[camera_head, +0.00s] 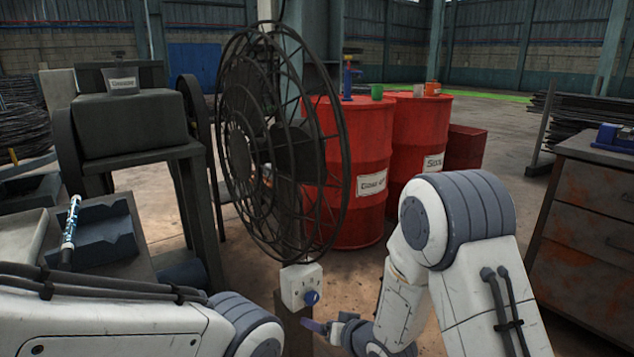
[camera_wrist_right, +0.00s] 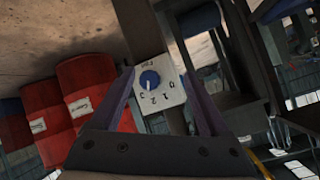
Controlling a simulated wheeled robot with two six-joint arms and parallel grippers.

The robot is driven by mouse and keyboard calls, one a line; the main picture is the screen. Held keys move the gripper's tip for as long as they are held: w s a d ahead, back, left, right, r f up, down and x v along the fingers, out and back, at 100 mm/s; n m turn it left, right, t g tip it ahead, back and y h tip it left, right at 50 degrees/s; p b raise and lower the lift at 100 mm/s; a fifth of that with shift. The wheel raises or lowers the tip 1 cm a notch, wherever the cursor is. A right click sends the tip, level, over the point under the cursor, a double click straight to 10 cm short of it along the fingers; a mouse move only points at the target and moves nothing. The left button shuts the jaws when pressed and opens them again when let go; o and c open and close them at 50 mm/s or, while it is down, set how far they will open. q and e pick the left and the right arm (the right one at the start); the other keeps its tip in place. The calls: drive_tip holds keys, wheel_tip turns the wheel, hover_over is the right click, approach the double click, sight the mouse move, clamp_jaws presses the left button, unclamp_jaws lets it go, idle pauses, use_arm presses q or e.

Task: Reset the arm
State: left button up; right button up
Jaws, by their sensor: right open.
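My right arm comes in from the right in the head view. Its right gripper (camera_head: 318,327) is low in front of a white switch box (camera_head: 297,284) with a blue knob (camera_head: 311,297). In the right wrist view the right gripper (camera_wrist_right: 158,77) is open and empty. Its two purple fingers frame the knob (camera_wrist_right: 150,79) and the box face, marked with numbers (camera_wrist_right: 170,94). I cannot tell whether the fingers touch the box. My left arm lies across the bottom left of the head view, with its gripper out of sight.
A large black caged fan (camera_head: 270,140) stands above the switch box. Red drums (camera_head: 345,210) stand behind it. A dark workbench (camera_head: 115,265) with a blue tray (camera_head: 100,235) is at left, and a drawer cabinet (camera_head: 590,230) is at right.

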drive_tip(key=s+d+r+n+g+h, duration=0.1)
drive_tip(key=s+r+n+g+h, duration=0.2)
drive_tip(key=s, duration=0.8)
drive_tip(key=s+d+r+n+g+h, duration=0.1)
drive_tip(key=s+r+g, duration=0.25)
drive_tip(key=s, duration=0.65)
drive_tip(key=s+d+r+n+g+h, duration=0.1)
drive_tip(key=s+r+n+g, duration=0.3)
drive_tip(key=s, duration=0.7)
wheel_tip(320, 180, up, 38)
drive_tip(key=w+m+p, duration=0.1)
drive_tip(key=p, duration=3.7)
drive_tip(key=shift+d+r+m+t, duration=0.15)
drive_tip(key=shift+r+m+t, duration=0.05)
drive_tip(key=shift+m+t, duration=0.25)
